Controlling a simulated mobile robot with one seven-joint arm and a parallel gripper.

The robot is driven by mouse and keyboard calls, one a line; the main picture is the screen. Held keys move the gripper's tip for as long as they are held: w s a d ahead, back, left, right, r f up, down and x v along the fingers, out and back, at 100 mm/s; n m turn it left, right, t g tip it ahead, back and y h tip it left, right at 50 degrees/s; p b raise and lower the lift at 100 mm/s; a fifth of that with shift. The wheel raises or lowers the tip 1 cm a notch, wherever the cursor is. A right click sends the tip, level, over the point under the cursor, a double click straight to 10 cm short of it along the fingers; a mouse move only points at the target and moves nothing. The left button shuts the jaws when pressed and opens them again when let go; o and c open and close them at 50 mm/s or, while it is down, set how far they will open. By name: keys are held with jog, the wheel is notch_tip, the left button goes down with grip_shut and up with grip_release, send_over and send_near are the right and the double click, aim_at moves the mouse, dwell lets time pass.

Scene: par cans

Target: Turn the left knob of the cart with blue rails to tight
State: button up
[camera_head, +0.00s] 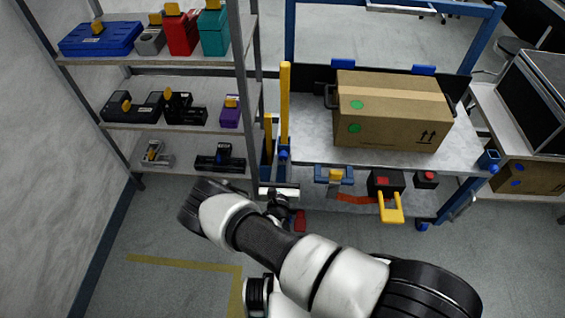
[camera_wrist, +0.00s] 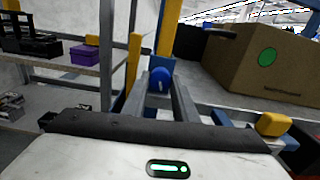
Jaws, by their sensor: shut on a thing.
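The cart with blue rails (camera_head: 465,155) stands at the right in the head view, with a cardboard box on its grey top. Its left knob (camera_head: 283,155) is small and blue, at the front left corner; it also shows in the wrist view (camera_wrist: 160,77). My gripper (camera_head: 281,172) reaches up to that corner from below. In the wrist view its two grey fingers (camera_wrist: 161,82) are shut on the blue knob, one on each side. The knob's turn position cannot be read. A blue knob (camera_head: 494,168) also sits at the cart's front right corner.
The cardboard box (camera_head: 390,112) fills much of the cart top. Yellow posts (camera_head: 285,105) rise close beside the left knob. A shelf rack (camera_head: 160,130) with bins and tools stands at the left. A yellow-handled item (camera_head: 391,207) juts from the cart's front. Floor in front is mostly clear.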

jog(key=o, duration=1.1)
jog(key=shift+c, duration=0.2)
jog(key=s+p, duration=0.1)
jog(key=s, duration=1.6)
jog(key=shift+s+a, duration=0.25)
jog(key=shift+a, duration=0.05)
